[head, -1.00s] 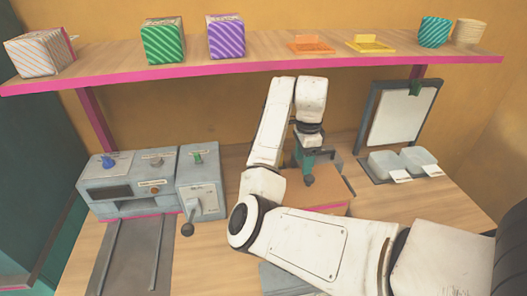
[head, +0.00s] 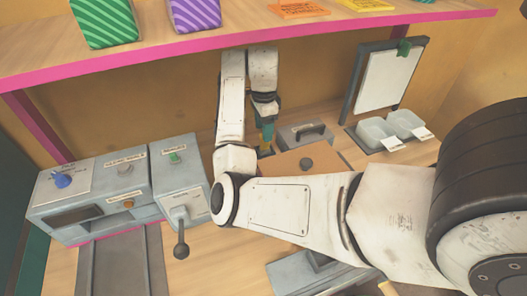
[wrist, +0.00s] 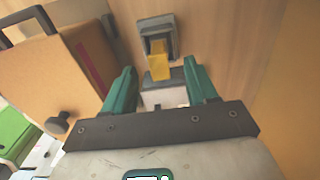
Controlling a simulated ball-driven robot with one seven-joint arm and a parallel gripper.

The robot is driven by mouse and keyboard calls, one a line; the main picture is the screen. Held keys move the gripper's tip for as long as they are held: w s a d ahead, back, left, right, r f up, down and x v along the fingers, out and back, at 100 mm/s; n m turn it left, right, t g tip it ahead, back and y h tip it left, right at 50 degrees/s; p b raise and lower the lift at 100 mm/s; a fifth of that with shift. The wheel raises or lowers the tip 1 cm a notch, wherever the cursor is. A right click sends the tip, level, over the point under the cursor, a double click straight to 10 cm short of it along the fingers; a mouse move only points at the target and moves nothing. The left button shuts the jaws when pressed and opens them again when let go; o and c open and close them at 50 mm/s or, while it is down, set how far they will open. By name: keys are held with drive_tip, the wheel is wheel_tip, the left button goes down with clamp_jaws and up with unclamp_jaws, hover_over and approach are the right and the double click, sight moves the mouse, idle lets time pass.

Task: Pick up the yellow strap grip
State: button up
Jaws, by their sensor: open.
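A yellow piece that looks like the strap grip (wrist: 159,66) shows in the wrist view, hanging from a grey bracket (wrist: 156,25) on a wooden surface. My gripper (wrist: 159,80) has its two teal fingers spread, with the yellow piece seen between and just beyond the fingertips. I cannot tell whether the fingers reach around it. Nothing is held. In the head view my gripper (head: 267,133) points down at the back of the bench, just behind the brown box. My arm hides part of the bench there.
A brown box (head: 285,163) with a dark knob sits beside the gripper. Behind it is a grey block with a dark handle (head: 305,134). A grey machine with a lever (head: 180,195) stands left, trays (head: 378,131) right. A pink-edged shelf (head: 255,45) runs above.

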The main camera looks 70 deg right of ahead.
sight(265, 148)
drive_tip(key=shift+s+f+p, duration=0.15)
drive_tip(key=shift+f+p, duration=0.45)
drive_tip(key=shift+f, duration=2.55)
clamp_jaws()
drive_tip(key=shift+r, duration=0.1)
